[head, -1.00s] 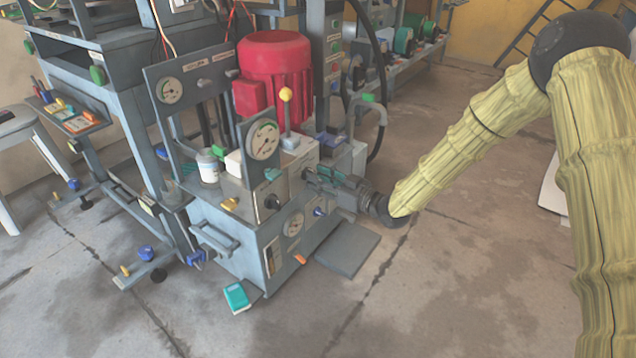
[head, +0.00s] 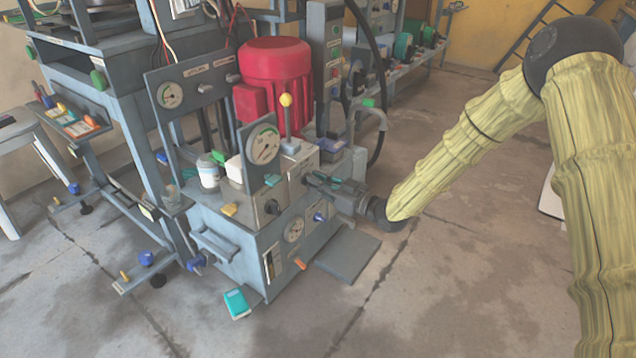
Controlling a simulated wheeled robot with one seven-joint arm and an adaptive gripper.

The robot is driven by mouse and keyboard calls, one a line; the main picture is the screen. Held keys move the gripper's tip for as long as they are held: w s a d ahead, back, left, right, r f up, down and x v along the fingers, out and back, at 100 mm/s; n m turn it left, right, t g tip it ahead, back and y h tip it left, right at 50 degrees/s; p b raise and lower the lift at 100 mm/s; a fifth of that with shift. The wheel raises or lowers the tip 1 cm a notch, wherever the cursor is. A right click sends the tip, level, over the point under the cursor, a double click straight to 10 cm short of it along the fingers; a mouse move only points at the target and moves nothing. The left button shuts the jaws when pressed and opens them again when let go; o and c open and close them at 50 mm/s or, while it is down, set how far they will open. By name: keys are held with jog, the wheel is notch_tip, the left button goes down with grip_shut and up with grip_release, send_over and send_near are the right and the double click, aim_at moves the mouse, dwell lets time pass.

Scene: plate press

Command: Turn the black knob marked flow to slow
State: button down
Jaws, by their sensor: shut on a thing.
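The grey press unit (head: 235,262) stands in the middle of the head view. My gripper (head: 308,181) comes in from the right at the upper part of its front face. It is shut on a small black knob there, which the fingers mostly hide. A second black knob (head: 272,207) is in plain view on the same face, to the left and lower. The labels beside both knobs are too small to read, so I cannot tell the flow mark or the pointer's setting.
A lever with a yellow ball (head: 286,100) stands above my gripper, near the red motor (head: 275,70). A round gauge (head: 262,146) and a blue knob (head: 319,217) are close by. A grey plate (head: 346,254) lies on the floor below.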

jog(key=shift+s+f+n+p, duration=0.1)
jog(key=shift+n+p, duration=1.2)
jog(key=shift+n, duration=0.8)
jog(key=shift+s+n+p, duration=0.1)
jog(key=shift+n+p, duration=1.15)
jog(key=shift+n, duration=0.85)
jog(key=c, duration=1.5)
grip_release()
jog(key=shift+w, duration=0.1)
jog(key=v, duration=1.2)
